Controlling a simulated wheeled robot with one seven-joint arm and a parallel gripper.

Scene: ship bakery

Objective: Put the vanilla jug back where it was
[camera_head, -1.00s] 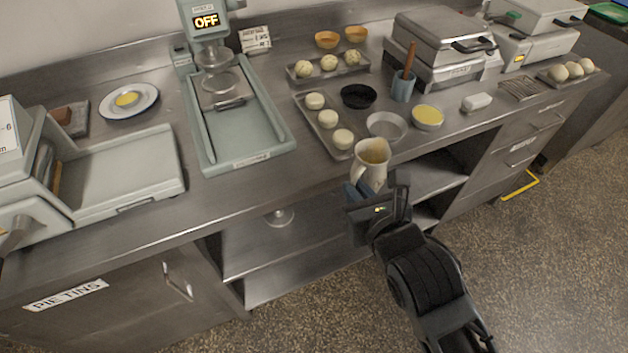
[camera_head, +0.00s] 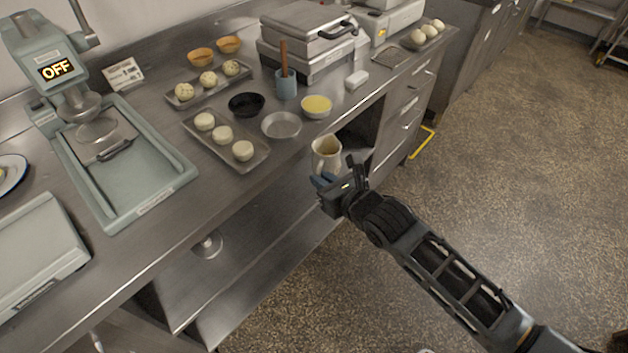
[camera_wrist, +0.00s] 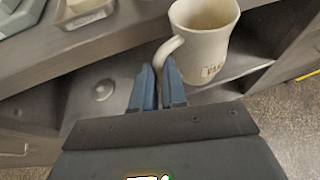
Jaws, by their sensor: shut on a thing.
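The vanilla jug (camera_head: 326,155) is cream-coloured, roughly upright, and in the air just off the counter's front edge. In the wrist view the jug (camera_wrist: 207,42) shows a handle on its left and a partly readable label low on its front. My gripper (camera_head: 322,181) is in front of the jug. In the wrist view my gripper (camera_wrist: 158,88) has its blue fingers close together at the lower part of the handle, shut on it. The jug's inside shows only in part.
On the counter (camera_head: 225,210), a dough tray (camera_head: 262,160), a metal dish (camera_head: 281,125), a black bowl (camera_head: 246,104) and a yellow-filled bowl (camera_head: 317,106) stand near the jug. A press marked OFF (camera_head: 55,72) is at left. Open shelves (camera_head: 262,262) lie below. The counter's front strip is clear.

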